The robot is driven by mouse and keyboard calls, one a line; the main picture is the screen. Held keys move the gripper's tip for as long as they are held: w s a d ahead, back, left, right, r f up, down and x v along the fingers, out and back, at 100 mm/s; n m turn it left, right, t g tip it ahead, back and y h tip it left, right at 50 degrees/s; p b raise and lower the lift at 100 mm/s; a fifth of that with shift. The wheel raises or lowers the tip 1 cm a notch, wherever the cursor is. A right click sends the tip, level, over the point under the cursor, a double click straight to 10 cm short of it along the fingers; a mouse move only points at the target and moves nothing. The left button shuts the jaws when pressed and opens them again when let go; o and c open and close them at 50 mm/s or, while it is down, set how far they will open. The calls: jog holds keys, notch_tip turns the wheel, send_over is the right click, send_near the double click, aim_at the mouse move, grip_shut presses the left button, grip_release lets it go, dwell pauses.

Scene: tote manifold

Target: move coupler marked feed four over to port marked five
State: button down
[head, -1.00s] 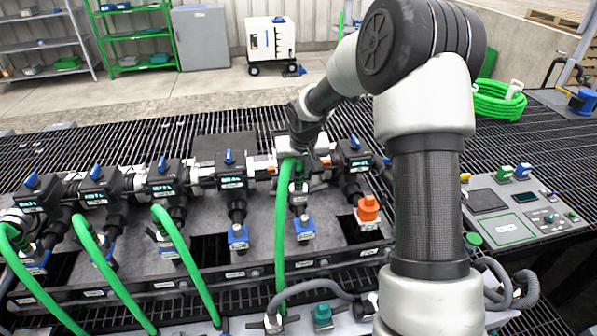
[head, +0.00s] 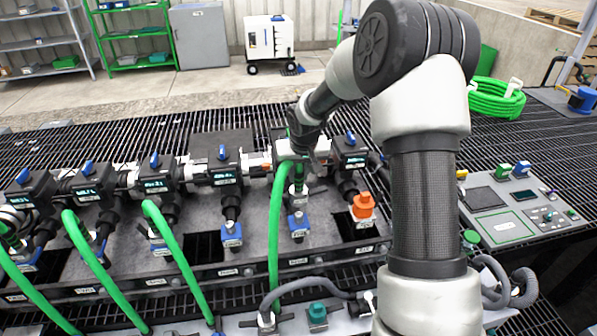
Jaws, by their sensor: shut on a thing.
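My gripper (head: 300,168) is over the manifold, right of centre in the head view. It is shut on the coupler at the top end of a green hose (head: 279,225); the jaws and arm mostly hide the coupler, and no marking on it is readable. The hose hangs down past the manifold's front edge. A blue-collared port (head: 298,224) is below the gripper, and another blue-collared port (head: 231,235) is to its left. An orange-capped port (head: 363,206) is to the right. The port labels are too small to read, so I cannot tell which is five.
Several green hoses (head: 180,255) arch from the ports at left. Black valve bodies (head: 222,172) with blue handles line the back of the manifold. A grey hose (head: 310,288) lies along the front. A control panel (head: 510,208) stands at right, with a coiled green hose (head: 495,105) behind it.

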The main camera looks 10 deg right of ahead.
aim_at(299, 192)
jog(key=shift+f+b, duration=3.3)
jog(key=shift+f, duration=1.15)
jog(key=c, duration=1.5)
grip_release()
jog(key=shift+o, duration=0.2)
jog(key=p+v, duration=0.3)
jog(key=v, duration=1.4)
jog(key=shift+r, duration=0.25)
